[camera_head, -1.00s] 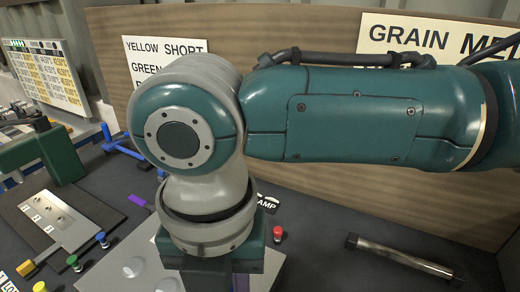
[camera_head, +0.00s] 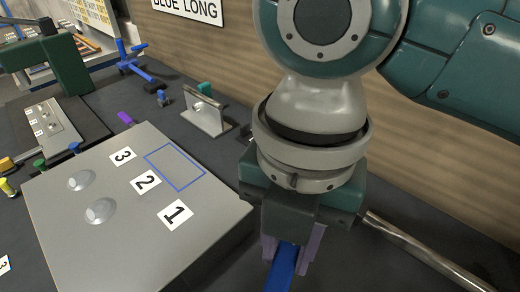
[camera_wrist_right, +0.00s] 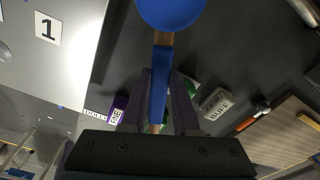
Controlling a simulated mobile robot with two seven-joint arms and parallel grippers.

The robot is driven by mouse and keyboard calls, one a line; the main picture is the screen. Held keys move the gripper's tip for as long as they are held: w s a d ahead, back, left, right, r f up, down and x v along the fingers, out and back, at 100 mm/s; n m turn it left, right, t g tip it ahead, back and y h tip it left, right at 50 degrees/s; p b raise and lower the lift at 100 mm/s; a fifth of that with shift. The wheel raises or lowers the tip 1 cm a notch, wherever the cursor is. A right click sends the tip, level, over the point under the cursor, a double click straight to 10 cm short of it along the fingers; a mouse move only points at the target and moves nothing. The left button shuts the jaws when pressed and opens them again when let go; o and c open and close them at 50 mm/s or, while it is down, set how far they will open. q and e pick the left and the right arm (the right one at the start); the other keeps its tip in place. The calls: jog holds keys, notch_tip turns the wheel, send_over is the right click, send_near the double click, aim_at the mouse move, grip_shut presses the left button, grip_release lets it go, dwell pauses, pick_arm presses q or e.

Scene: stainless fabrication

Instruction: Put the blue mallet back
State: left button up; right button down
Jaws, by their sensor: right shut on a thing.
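My right gripper (camera_head: 290,245) is shut on the blue mallet (camera_head: 283,268). In the head view only a blue piece shows between the purple fingers; the rest is below the frame. In the right wrist view the mallet's round blue head (camera_wrist_right: 172,10) is at the top edge, and its blue grip (camera_wrist_right: 158,85) runs between the fingers (camera_wrist_right: 160,100). The gripper is just right of a grey plate (camera_head: 140,240), near its front right corner. The plate has labels 1, 2, 3, two shiny domes and a blue rectangle outline. My left gripper is not seen.
A metal pipe (camera_head: 425,255) lies behind the gripper at the right. A small upright metal plate (camera_head: 203,115) stands behind the grey plate. A dark green fixture (camera_head: 65,65) and a blue tool (camera_head: 133,62) are at the left. A tan panel (camera_head: 225,60) bounds the back.

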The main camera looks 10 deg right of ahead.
aim_at(284, 268)
notch_tip(284, 268, down, 4)
jog(key=shift+f, duration=0.25)
notch_tip(284, 268, down, 4)
jog(key=shift+r+b, duration=0.1)
jog(key=shift+b, duration=0.6)
jog(key=c, duration=0.7)
grip_release()
jog(key=shift+f, duration=0.2)
